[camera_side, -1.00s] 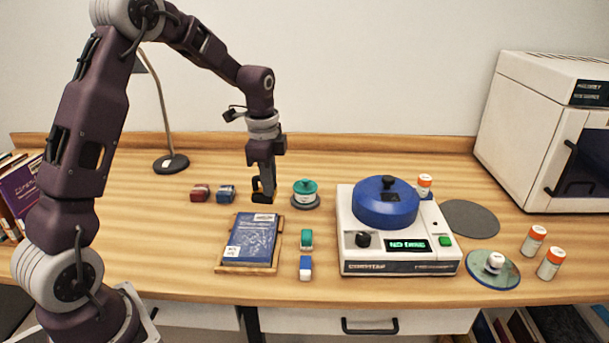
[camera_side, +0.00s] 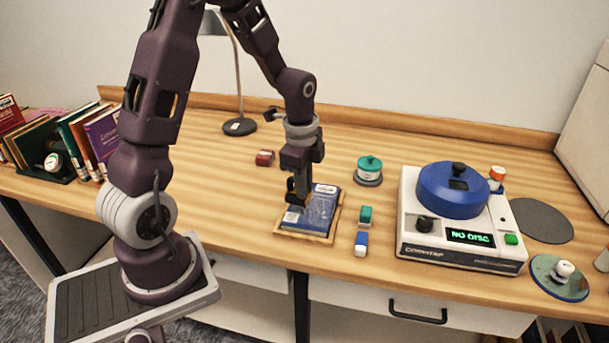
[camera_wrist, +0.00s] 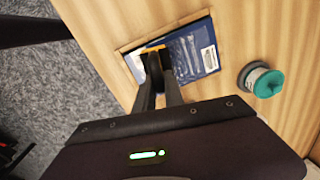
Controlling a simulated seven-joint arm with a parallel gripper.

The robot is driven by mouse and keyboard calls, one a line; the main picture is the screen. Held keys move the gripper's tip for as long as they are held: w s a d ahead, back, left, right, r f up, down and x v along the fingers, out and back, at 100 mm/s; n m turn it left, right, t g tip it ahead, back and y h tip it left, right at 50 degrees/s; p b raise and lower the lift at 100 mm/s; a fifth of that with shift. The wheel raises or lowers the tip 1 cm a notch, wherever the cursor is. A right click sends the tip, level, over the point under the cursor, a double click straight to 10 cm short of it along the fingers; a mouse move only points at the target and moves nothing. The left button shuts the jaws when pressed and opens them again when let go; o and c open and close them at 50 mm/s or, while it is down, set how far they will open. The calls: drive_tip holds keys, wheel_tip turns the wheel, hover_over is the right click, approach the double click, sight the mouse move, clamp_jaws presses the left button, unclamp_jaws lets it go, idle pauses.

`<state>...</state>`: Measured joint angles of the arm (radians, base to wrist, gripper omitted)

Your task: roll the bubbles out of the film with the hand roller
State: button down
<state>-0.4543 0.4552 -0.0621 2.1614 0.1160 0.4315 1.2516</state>
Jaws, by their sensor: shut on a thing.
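A blue book (camera_side: 318,210) with pale labels lies on a wooden board (camera_side: 280,236). In the wrist view the book (camera_wrist: 185,62) shows pale streaks across its cover, which look like film bubbles. My gripper (camera_side: 297,192) is low over the left part of the book. It is shut on a small tool with an orange-yellow part, which looks like the hand roller (camera_wrist: 153,48). The roller's lower side is mostly hidden by the dark fingers. I cannot tell whether it touches the cover.
A teal-lidded jar (camera_side: 369,168) stands right of the board. A machine with a blue lid (camera_side: 452,190) is further right. A lamp (camera_side: 239,126) stands at the back.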

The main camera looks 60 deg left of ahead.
wheel_tip(320, 180, down, 3)
drive_tip(key=shift+r, duration=0.1)
drive_tip(key=shift+w+d+f, duration=0.2)
drive_tip(key=shift+w, duration=0.05)
drive_tip(key=shift+w+d+f, duration=0.15)
drive_tip(key=shift+w+d, duration=2.25)
drive_tip(key=shift+s+a, duration=2.5)
drive_tip(key=shift+a, duration=0.3)
drive_tip(key=shift+w+a, duration=0.25)
drive_tip(key=shift+w, duration=0.3)
drive_tip(key=shift+w+d, duration=2.45)
drive_tip(key=shift+d, duration=0.05)
drive_tip(key=shift+s+a, duration=2.5)
drive_tip(key=shift+s+a+r, duration=0.1)
drive_tip(key=shift+r, duration=4.05)
